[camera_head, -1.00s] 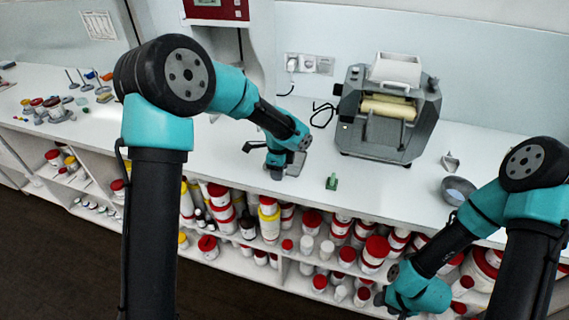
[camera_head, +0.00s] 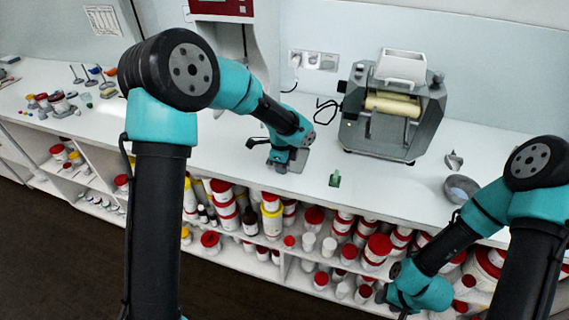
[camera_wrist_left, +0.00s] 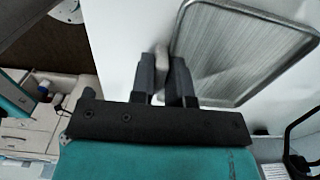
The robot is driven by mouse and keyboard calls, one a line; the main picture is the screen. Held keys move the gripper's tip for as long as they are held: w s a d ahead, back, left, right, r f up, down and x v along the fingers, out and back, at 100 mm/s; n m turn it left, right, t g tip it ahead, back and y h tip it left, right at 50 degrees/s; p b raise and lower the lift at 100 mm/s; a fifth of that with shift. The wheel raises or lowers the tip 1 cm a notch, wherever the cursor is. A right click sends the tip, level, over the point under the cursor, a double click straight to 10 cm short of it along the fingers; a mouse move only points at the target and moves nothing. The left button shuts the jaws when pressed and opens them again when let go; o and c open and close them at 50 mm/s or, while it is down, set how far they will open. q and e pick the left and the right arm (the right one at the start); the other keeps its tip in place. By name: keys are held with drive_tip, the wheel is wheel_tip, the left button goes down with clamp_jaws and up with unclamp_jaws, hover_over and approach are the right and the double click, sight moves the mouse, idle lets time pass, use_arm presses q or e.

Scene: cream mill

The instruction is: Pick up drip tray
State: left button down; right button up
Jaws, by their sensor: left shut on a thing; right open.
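The drip tray is a shallow grey metal tray with a raised rim. In the left wrist view the tray (camera_wrist_left: 242,50) fills the upper right. My left gripper (camera_wrist_left: 163,62) is shut on a small light part at the tray's left edge. In the head view the left gripper (camera_head: 279,165) is low over the counter, and a grey bit of the tray (camera_head: 299,160) shows beside it; the arm hides the rest. I cannot tell whether the tray touches the counter. My right gripper (camera_head: 398,303) is open and empty, low in front of the shelves.
The grey mill (camera_head: 395,110) stands at the back, right of the left gripper. A small green object (camera_head: 335,179), a grey bowl (camera_head: 461,188) and a metal scraper-like piece (camera_head: 453,161) are on the white counter (camera_head: 390,185). Shelves of jars (camera_head: 270,215) lie below.

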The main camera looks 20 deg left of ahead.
use_arm(q)
drive_tip(key=shift+r, duration=1.3)
drive_tip(key=s+d+r, duration=0.1)
drive_tip(key=s+d, duration=0.1)
drive_tip(key=s, duration=0.5)
drive_tip(key=s+d+r, duration=0.1)
drive_tip(key=s+d, duration=0.1)
drive_tip(key=s, duration=0.6)
drive_tip(key=shift+s+d+r, duration=0.2)
drive_tip(key=shift+s, duration=0.1)
